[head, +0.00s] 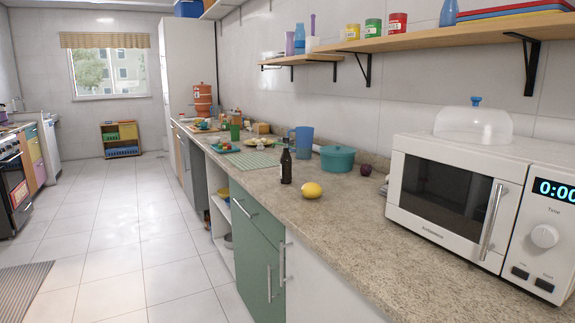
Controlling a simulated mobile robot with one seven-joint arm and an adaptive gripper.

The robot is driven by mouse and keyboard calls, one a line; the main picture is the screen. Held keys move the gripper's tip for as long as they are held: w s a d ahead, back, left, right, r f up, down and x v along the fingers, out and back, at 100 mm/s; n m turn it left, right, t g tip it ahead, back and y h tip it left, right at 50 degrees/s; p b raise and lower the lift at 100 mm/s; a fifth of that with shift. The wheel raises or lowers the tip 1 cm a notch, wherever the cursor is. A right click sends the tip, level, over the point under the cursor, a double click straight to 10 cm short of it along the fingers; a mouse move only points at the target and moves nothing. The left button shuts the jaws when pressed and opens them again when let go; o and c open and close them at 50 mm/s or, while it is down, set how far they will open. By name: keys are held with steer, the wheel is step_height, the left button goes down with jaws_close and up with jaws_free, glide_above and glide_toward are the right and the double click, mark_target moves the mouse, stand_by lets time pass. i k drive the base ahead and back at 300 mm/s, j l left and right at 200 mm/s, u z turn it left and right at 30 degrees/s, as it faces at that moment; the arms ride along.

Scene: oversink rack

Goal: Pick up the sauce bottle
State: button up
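A small dark brown bottle (286,167), which looks like the sauce bottle, stands upright on the speckled stone counter (345,215). It has a dark label and is near the counter's front edge. A yellow lemon (312,190) lies a little in front and to the right of it. My gripper is not in view.
A teal pot (337,158), a blue jug (302,142) and a dark round item (366,170) stand behind the bottle. A white microwave (470,200) fills the right end. Green cabinets (256,247) are below. The tiled floor (135,220) at left is clear.

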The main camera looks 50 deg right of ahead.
mark_target(286, 159)
steer(key=z, duration=1.55)
steer(key=i+j+z, duration=0.5)
steer(key=j, duration=0.15)
steer(key=i+j+z, duration=0.2)
steer(key=j, duration=0.2)
steer(key=i+j+z, duration=0.25)
steer(key=j, duration=0.2)
